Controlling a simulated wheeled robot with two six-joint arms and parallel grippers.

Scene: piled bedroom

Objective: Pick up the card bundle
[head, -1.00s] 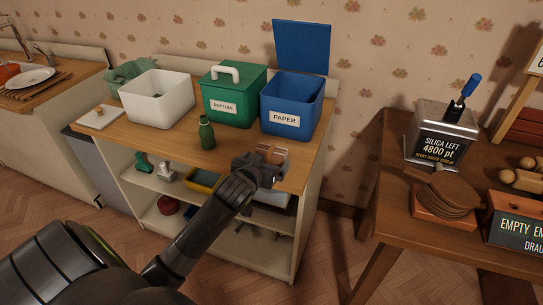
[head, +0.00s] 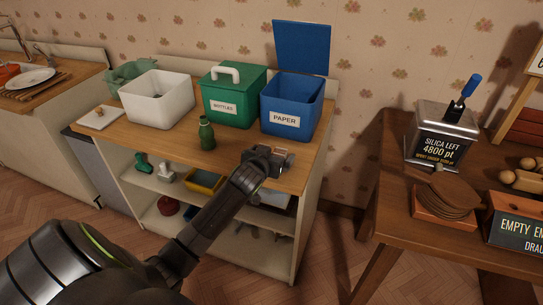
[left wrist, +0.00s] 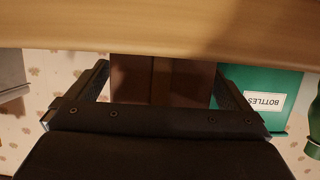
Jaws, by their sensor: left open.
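The card bundle (head: 284,150) lies near the right front corner of the wooden counter, in front of the blue PAPER bin; my left gripper partly covers it in the head view. In the left wrist view, the brown bundle (left wrist: 160,80) shows between the two fingers, with a gap on each side. My left gripper (head: 268,157) is open around it, low over the counter; the fingers also show in the left wrist view (left wrist: 162,72). I cannot tell whether a finger touches the bundle. My right gripper is not in view.
The blue PAPER bin (head: 291,105) with its raised lid stands just behind. A green BOTTLES bin (head: 232,96), a green bottle (head: 206,134) and a white bin (head: 157,97) stand to the left. A wooden table (head: 400,220) is at the right.

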